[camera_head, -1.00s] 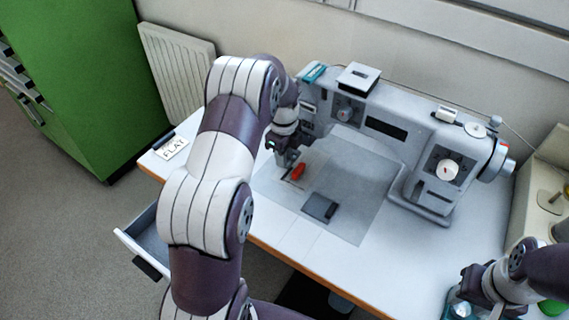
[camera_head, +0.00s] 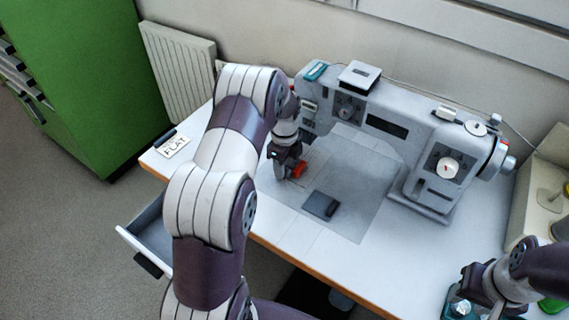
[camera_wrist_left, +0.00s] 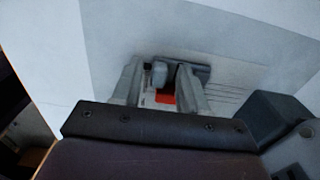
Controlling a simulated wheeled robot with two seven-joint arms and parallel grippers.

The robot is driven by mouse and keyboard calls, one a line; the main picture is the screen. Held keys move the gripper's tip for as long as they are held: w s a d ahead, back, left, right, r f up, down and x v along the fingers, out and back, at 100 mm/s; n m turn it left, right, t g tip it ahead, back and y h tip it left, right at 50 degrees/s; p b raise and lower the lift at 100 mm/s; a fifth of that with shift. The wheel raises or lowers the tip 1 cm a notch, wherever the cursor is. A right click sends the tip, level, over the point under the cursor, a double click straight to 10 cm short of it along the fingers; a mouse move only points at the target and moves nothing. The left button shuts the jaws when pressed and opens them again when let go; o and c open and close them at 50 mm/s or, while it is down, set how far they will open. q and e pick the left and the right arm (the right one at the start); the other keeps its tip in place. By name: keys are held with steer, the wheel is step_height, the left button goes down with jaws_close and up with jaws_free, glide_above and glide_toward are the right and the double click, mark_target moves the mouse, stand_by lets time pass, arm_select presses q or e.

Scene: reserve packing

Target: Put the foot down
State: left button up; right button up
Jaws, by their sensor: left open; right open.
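The grey sewing machine (camera_head: 375,125) stands on the white table. A small red-orange part (camera_head: 299,170) shows beside my left gripper (camera_head: 287,172), at the needle end of the machine, low over the bed. In the left wrist view the red part (camera_wrist_left: 165,97) and a grey rounded piece (camera_wrist_left: 159,75) appear between the two open fingers of my left gripper (camera_wrist_left: 161,88). I cannot tell whether the fingers touch them. The presser foot itself is hard to make out behind the gripper. My right gripper (camera_head: 462,299) is open at the lower right, away from the machine.
A drawer (camera_head: 150,235) is open below the left edge. A beige stand (camera_head: 545,195) is at the right.

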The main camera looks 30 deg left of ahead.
arm_select(q)
step_height(320, 180, up, 11)
steer(key=p, duration=0.1)
steer(key=s+d+r+n, duration=0.1)
steer(key=s+d+n, duration=0.5)
steer(key=s+n, duration=0.3)
steer(key=s+d+n+t, duration=0.1)
steer(key=s+d+n, duration=0.5)
steer(key=s+n, duration=0.3)
steer(key=shift+s+r+n, duration=0.3)
steer(key=shift+s+r, duration=0.05)
steer(key=shift+s, duration=0.6)
